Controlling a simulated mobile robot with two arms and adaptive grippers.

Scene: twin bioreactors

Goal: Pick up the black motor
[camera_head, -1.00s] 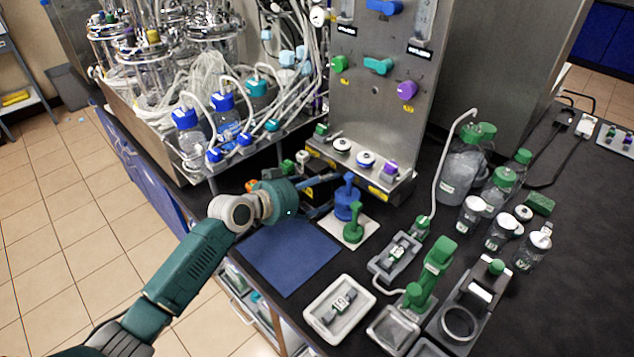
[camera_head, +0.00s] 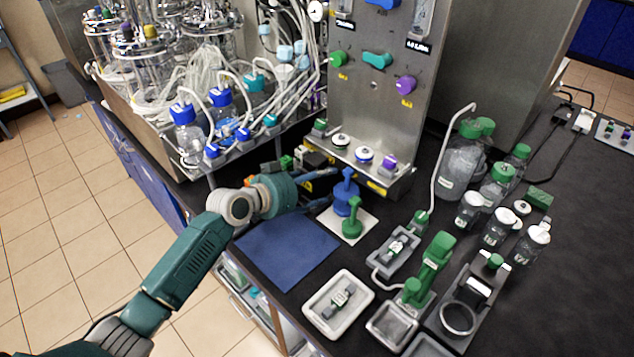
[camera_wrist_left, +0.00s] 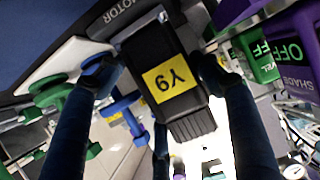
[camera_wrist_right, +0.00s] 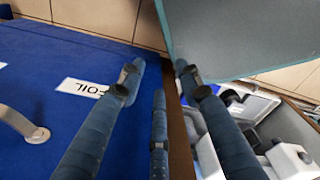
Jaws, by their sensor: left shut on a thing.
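The black motor (camera_wrist_left: 187,118) with a yellow "Y9" label sits between the two fingers of my left gripper (camera_wrist_left: 153,68) in the left wrist view. A finger touches or nearly touches each side, and the gripper is shut on it. In the head view my left gripper (camera_head: 327,188) is low over the bench, in front of the metal panel; the motor is mostly hidden there. A "MOTOR" label (camera_wrist_left: 118,12) lies close beside the motor in the left wrist view. My right gripper (camera_wrist_right: 158,77) is open and empty in the right wrist view.
A blue and a green valve-like piece (camera_head: 346,190) stand just right of my left gripper. The metal panel (camera_head: 385,120) rises behind it. A bare blue mat (camera_head: 287,255) lies in front. A "FOIL" label (camera_wrist_right: 82,88) is beside my right gripper.

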